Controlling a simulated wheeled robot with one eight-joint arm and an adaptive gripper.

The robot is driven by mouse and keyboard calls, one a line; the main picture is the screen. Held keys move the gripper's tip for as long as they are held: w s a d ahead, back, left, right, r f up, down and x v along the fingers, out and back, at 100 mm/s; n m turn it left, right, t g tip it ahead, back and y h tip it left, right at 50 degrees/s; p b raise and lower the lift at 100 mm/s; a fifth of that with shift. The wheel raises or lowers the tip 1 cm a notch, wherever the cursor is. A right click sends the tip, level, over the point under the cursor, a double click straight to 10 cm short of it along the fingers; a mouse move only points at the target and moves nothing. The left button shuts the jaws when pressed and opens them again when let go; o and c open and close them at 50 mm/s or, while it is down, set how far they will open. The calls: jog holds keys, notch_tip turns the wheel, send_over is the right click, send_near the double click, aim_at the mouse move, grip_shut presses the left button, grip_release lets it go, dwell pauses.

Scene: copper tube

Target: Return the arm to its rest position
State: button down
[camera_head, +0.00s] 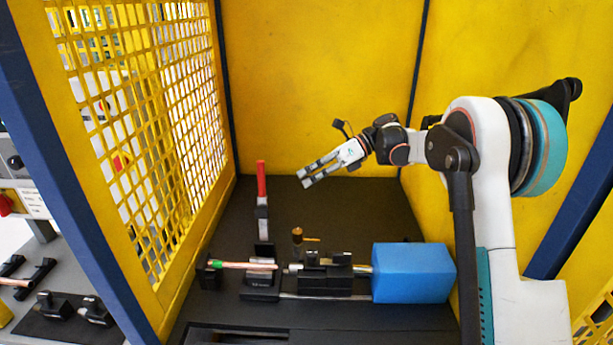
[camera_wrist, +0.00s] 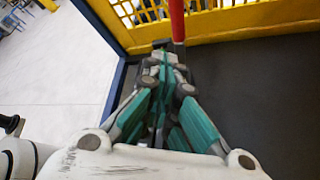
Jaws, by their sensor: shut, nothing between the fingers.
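My arm (camera_head: 484,160) rises at the right and reaches left over the dark bench. My gripper (camera_head: 304,178) points down to the left, raised above the back part of the bench, with nothing in it. In the wrist view its fingers (camera_wrist: 166,62) come together at the tips, shut and empty. The copper tube (camera_head: 247,265) lies level in the black fixture at the front left of the bench, well below and apart from my gripper.
A clamp with an upright red handle (camera_head: 261,178) stands left of my gripper. A black slide unit (camera_head: 325,272) and a blue block (camera_head: 412,272) sit along the front. A yellow mesh panel (camera_head: 140,130) walls the left, and yellow panels (camera_head: 320,80) close the back.

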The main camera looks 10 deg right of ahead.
jog(key=s+d+r+n+t+h+b, duration=0.1)
jog(key=s+n+t+h+b, duration=0.15)
jog(key=s+n, duration=0.45)
jog(key=s+d+n+t+h+b, duration=0.2)
jog(key=s+n+h, duration=0.15)
jog(key=s, duration=0.75)
jog(key=s+d+f+n+t+h+b, duration=0.1)
jog(key=s+d+f+n+t+h, duration=0.1)
jog(key=s, duration=0.7)
jog(key=s+d+f+n+t+h+b, duration=0.2)
jog(key=s+d+f+n+h, duration=0.2)
jog(key=s+d+f+n, duration=0.3)
jog(key=s+f+n, duration=0.1)
jog(key=s+n, duration=0.1)
jog(key=n, duration=0.1)
jog(key=shift+s+f+n+t+h, duration=0.15)
jog(key=shift+n+t+h, duration=0.15)
jog(key=shift+n+t, duration=0.05)
